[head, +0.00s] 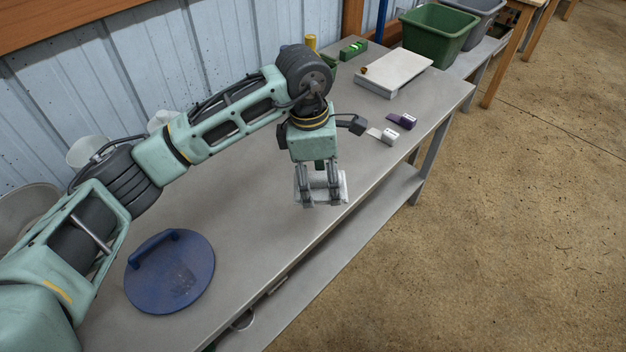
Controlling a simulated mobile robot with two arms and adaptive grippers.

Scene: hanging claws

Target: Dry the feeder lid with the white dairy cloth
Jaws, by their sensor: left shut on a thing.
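The feeder lid (190,262) is a round blue disc with a raised bar handle on its upper left. It lies flat on the near part of the metal table, with a darker patch on its face. My left gripper (322,196) points down over the table's front edge, to the right of and apart from the lid. It is shut on the white dairy cloth (343,186), which shows as a pale bundle between and beside the fingers. The fingers hide part of the cloth. My right gripper is out of view.
The metal table (255,235) is clear between lid and gripper. Farther back are two small white-and-purple items (389,135), a white board (395,70), a green block (353,50) and a green bin (437,35). Pale buckets (88,150) stand by the wall, partly behind my arm.

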